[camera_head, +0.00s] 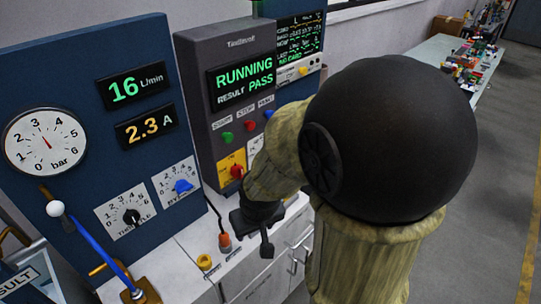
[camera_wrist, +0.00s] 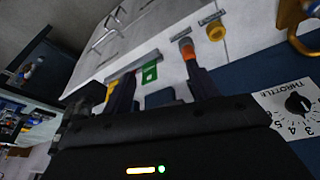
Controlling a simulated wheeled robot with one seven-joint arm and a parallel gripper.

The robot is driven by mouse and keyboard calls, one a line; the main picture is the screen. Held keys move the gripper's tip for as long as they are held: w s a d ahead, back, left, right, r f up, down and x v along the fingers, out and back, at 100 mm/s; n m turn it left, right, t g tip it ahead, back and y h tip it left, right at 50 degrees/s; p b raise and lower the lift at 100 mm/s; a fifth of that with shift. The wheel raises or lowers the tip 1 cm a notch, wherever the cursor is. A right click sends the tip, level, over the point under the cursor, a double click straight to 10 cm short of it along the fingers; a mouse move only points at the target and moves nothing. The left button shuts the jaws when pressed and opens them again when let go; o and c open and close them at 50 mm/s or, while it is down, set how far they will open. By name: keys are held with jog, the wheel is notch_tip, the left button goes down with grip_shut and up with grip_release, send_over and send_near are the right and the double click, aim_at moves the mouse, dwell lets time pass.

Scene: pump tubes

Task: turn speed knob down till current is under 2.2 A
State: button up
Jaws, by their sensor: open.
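The blue speed knob (camera_head: 183,186) sits on a white numbered dial on the blue panel (camera_head: 80,85); its label is too blurred to read fully. The current display (camera_head: 146,128) reads 2.3 A in yellow. The black throttle knob (camera_head: 131,216) is to the speed knob's lower left and also shows at the right edge of the wrist view (camera_wrist: 298,103). My gripper (camera_head: 252,238) is to the right of the speed knob, apart from it, above the white bench top. In the wrist view its two fingers (camera_wrist: 160,88) are spread with nothing held between them.
Above the current, a green display (camera_head: 134,86) reads 16 L/min. A pressure gauge (camera_head: 45,141) is at left, with a blue-handled lever (camera_head: 90,240) below. A grey tester (camera_head: 235,100) reads RUNNING, PASS, with buttons and a red knob (camera_head: 237,171) close to my arm. Yellow and orange fittings (camera_head: 205,262) stand on the bench.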

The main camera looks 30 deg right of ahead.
jog(key=w+d+f+n+t+h+b, duration=0.1)
jog(key=w+d+f+n+t+b, duration=0.15)
jog(key=w+d+t+b, duration=1)
jog(key=s+d+n+t+y+b, duration=0.1)
jog(key=s+d+n+y+b, duration=0.2)
jog(key=d, duration=0.7)
jog(key=n+y+b, duration=0.2)
jog(key=n+y, duration=0.2)
jog(key=x, duration=1.7)
jog(key=shift+w+a+r, duration=0.1)
jog(key=shift+w+a, duration=0.05)
jog(key=shift+a, duration=0.15)
